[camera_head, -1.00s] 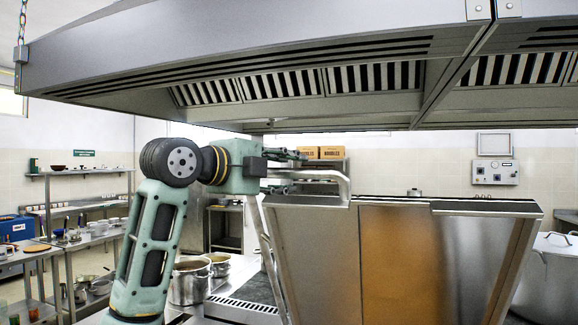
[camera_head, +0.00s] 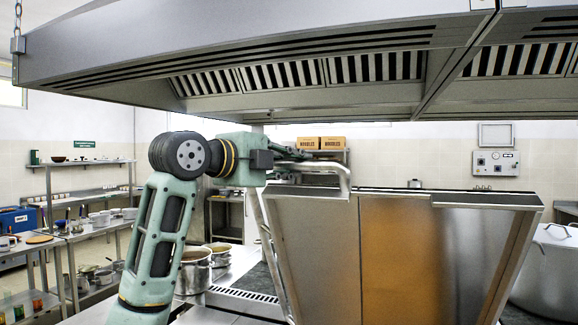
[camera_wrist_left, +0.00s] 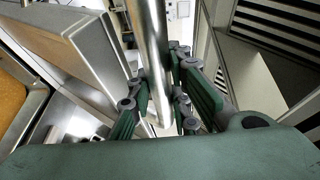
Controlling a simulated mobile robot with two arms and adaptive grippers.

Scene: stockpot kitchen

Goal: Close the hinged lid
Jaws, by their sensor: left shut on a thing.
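The hinged lid (camera_head: 400,260) is a large metal panel that stands raised, tilted near upright, in the middle right of the head view. Its bar handle (camera_head: 343,178) runs along the upper left edge. In the left wrist view the handle (camera_wrist_left: 148,50) passes between the fingers. My left gripper (camera_head: 305,163) reaches in from the left and is shut on the handle. In the left wrist view my left gripper (camera_wrist_left: 160,98) has its green fingers on both sides of the bar. The lid's edge also shows there (camera_wrist_left: 90,40). My right gripper is not in view.
A large extractor hood (camera_head: 250,60) hangs low above the arm and lid. Pots (camera_head: 196,270) stand on the range at the left behind the lid. A big stockpot (camera_head: 548,272) stands at the right. Shelves (camera_head: 90,163) line the left wall.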

